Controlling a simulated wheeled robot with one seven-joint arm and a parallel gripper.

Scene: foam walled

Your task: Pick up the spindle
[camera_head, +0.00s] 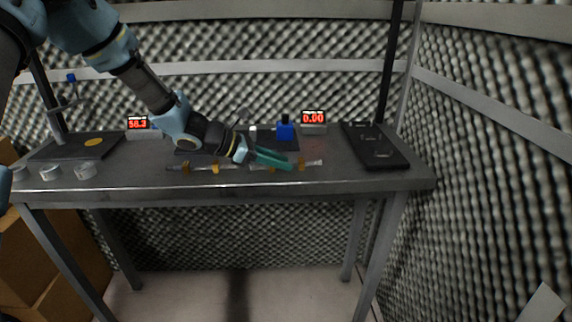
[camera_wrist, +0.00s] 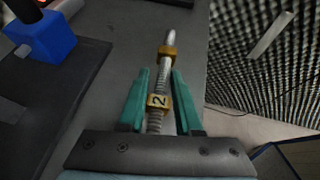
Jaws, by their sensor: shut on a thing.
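My gripper (camera_head: 289,163) is at the front of the table, its teal fingers over the right part of a row of thin metal rod with brass collars. In the wrist view my gripper (camera_wrist: 162,73) has one finger on each side of the spindle (camera_wrist: 163,73), a ribbed metal rod with a brass collar marked "2" and another brass collar nearer its tip. The jaws are shut on it. In the head view the spindle's right end (camera_head: 314,162) sticks out past the fingers. I cannot tell whether it touches the table.
More collared rod (camera_head: 200,168) lies to the left along the table's front. A blue block (camera_head: 285,131) stands behind on a dark plate, beside a display reading 0.00 (camera_head: 313,117). A black tray (camera_head: 376,152) lies at right. Several small round pieces (camera_head: 50,171) sit at far left.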

